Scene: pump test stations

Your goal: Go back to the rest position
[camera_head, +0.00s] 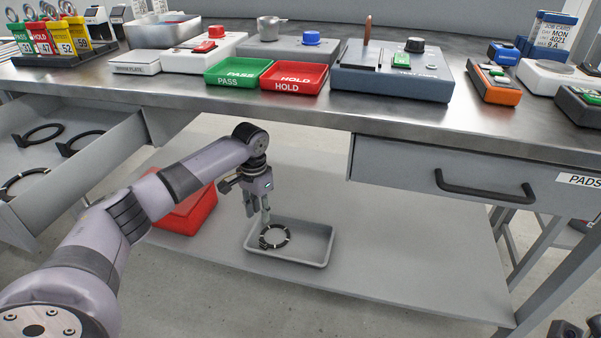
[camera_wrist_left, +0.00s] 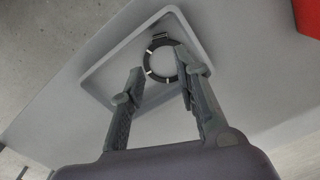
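My left gripper (camera_head: 257,207) reaches down below the workbench, over a grey tray on the lower shelf. In the left wrist view the left gripper (camera_wrist_left: 163,85) has its two fingers spread apart with nothing between them. A black ring with light marks (camera_head: 274,236) lies in the grey tray (camera_head: 318,262). In the left wrist view the ring (camera_wrist_left: 152,72) lies beyond the fingertips, inside the tray (camera_wrist_left: 112,48). My right gripper is not in either view.
An open drawer (camera_head: 110,160) at the left holds several black rings. A red bin (camera_head: 195,212) stands beside the tray. The workbench (camera_head: 300,112) above carries green and red trays and test devices. A shut drawer (camera_head: 440,170) is at the right. The shelf's right part is clear.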

